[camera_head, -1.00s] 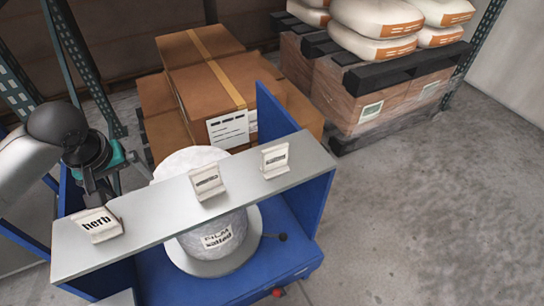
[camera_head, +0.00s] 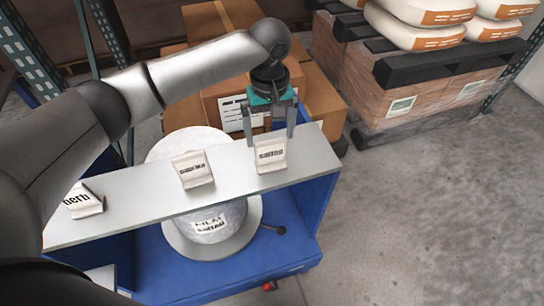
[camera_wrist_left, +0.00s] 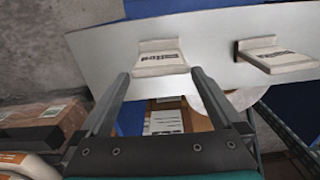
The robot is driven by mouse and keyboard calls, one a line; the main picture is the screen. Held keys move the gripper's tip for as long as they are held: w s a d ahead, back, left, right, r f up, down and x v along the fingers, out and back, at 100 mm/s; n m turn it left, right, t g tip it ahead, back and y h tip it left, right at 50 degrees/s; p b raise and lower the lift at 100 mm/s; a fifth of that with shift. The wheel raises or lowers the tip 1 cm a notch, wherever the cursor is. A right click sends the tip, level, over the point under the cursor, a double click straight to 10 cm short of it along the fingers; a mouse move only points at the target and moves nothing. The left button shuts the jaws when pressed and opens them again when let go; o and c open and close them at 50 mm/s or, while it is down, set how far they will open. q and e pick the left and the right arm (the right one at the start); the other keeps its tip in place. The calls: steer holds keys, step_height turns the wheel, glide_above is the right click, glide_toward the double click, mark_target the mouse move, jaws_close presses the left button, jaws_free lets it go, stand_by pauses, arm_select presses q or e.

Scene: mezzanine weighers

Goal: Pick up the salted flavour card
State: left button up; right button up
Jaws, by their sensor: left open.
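Three white cards stand on a light grey shelf (camera_head: 228,182). The left one reads "herb" (camera_head: 83,203); the middle card (camera_head: 193,171) has print too small to read. The right-hand card (camera_head: 271,154) has a dark word that appears to be "salted", upside down in the left wrist view (camera_wrist_left: 158,58). My left gripper (camera_head: 270,139) is open just behind and above this card, its fingers apart and empty. In the left wrist view its fingertips (camera_wrist_left: 159,74) lie either side of the card's near edge, apart from it as far as I can tell. My right gripper is not in view.
A film roll (camera_head: 220,222) labelled "FILM salted" sits under the shelf on a blue machine (camera_head: 285,240). Cardboard boxes (camera_head: 318,105) stand behind. Pallets with white sacks (camera_head: 410,30) are at the back right. The floor (camera_head: 440,200) at right is clear.

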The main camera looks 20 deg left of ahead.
mark_target(270, 152)
arm_select(q)
step_height(270, 152, down, 7)
steer(key=shift+f+b, duration=0.15)
steer(key=shift+b, duration=0.45)
steer(key=shift+c, duration=0.2)
steer(key=c, duration=1)
steer(key=shift+o, duration=0.2)
